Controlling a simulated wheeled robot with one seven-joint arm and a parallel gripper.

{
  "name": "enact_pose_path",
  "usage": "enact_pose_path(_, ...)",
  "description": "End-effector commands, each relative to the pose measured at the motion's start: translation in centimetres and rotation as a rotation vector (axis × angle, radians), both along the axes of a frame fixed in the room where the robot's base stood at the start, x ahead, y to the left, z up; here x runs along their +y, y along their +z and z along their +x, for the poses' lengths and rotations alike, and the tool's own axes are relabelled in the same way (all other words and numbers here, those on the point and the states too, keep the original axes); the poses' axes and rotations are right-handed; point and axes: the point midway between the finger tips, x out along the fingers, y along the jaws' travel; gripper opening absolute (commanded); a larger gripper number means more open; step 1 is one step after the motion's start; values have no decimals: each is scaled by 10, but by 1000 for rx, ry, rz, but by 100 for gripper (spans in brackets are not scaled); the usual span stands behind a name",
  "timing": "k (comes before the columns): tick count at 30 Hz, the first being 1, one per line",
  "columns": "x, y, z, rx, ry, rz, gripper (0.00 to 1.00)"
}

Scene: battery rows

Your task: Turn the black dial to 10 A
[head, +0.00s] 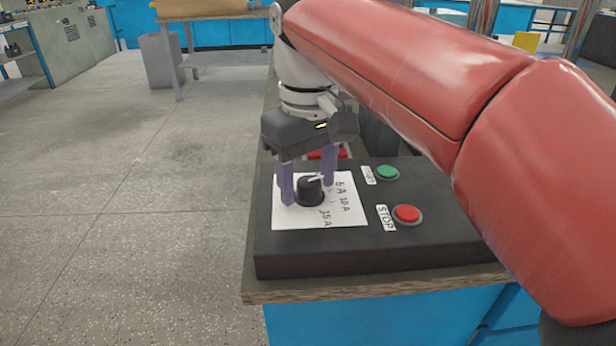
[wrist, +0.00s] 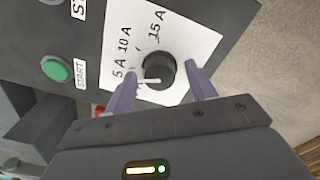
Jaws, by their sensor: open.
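The black dial (head: 310,192) stands on a white label sheet (head: 290,219) on a dark control box. It also shows in the wrist view (wrist: 159,69). Its white pointer lies on the side of the 5 A mark (wrist: 118,70), away from the 10 A (wrist: 124,40) and 15 A (wrist: 157,27) marks. My gripper (head: 309,195) is open and low over the box. Its two purple fingers stand on either side of the dial, also in the wrist view (wrist: 161,69). In the wrist view, a gap shows beside the dial; contact is not clear.
A green START button (head: 387,172) and a red STOP button (head: 407,214) sit on the same box (head: 330,260), right of the dial. A red part (head: 327,154) shows behind my gripper. The floor left of the bench is clear; a grey bin (head: 160,60) stands further back.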

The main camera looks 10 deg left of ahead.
Motion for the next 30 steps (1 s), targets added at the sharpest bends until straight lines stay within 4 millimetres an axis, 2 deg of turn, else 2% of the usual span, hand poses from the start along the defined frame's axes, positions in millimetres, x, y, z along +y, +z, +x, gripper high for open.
enact_pose_path(3,0,0,0,0,0,0,54)
enact_pose_path(13,0,0,0,0,0,0,11)
enact_pose_path(22,0,2,0,1,-38,-1,11)
enact_pose_path(30,-1,3,0,2,-200,-2,11)
